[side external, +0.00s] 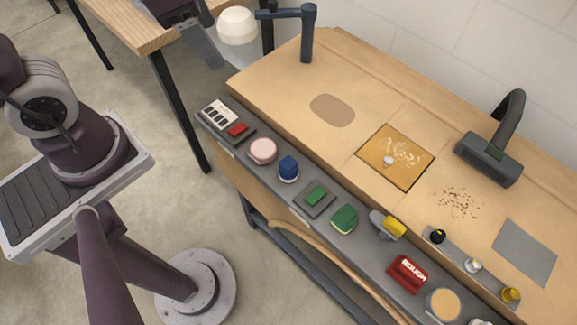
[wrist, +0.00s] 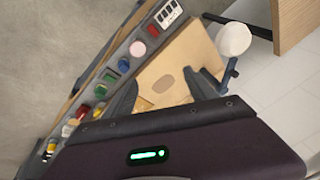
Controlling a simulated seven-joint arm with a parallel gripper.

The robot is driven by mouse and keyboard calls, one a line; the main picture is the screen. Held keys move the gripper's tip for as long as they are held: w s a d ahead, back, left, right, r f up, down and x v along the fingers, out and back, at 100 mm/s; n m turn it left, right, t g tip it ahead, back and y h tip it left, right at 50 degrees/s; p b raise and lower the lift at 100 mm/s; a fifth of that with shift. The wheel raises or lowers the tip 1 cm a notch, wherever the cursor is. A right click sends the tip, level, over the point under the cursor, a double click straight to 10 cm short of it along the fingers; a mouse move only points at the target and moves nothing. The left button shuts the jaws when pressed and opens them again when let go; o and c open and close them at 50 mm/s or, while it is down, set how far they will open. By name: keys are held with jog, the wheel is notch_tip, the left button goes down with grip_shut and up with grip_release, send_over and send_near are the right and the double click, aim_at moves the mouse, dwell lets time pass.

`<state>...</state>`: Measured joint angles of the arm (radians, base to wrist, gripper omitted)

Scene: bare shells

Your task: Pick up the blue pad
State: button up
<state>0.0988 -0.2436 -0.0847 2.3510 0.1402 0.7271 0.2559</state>
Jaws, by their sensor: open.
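The blue pad (side external: 288,167) is a small blue block with a pale underside. It sits on the grey shelf along the bench front, between a pink round pad and a green pad on a grey plate. In the wrist view the blue pad (wrist: 124,65) is small, up and left of the fingers. My gripper (wrist: 166,93) is open and empty, its two dark fingers spread over the view of the bench. In the side view my gripper (side external: 203,44) is partly cut off at the top, high and well apart from the pad.
The pink pad (side external: 262,151) and green pad (side external: 316,196) flank the blue one closely. A red block (side external: 408,273) and other items line the shelf. A lamp with a white head (side external: 238,25) stands at the back left. The bench top (side external: 285,85) is mostly clear there.

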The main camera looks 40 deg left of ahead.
jog(key=w+d+f+m+g, duration=0.2)
jog(key=w+d+f+m, duration=0.35)
jog(key=f, duration=0.35)
jog(key=m+g, duration=0.2)
jog(key=m, duration=0.5)
send_over(289, 162)
jog(key=shift+n+h, duration=0.25)
jog(key=shift+h, duration=0.05)
jog(key=f, duration=1.2)
jog(key=shift+w+a+f, duration=0.15)
jog(key=shift+a, duration=0.05)
jog(key=f, duration=0.7)
jog(key=shift+s+d, duration=0.15)
jog(key=shift+s, duration=0.05)
grip_shut()
notch_tip(289, 162, up, 10)
jog(key=shift+r, duration=0.1)
jog(key=c, duration=0.6)
grip_release()
jog(key=c, duration=0.7)
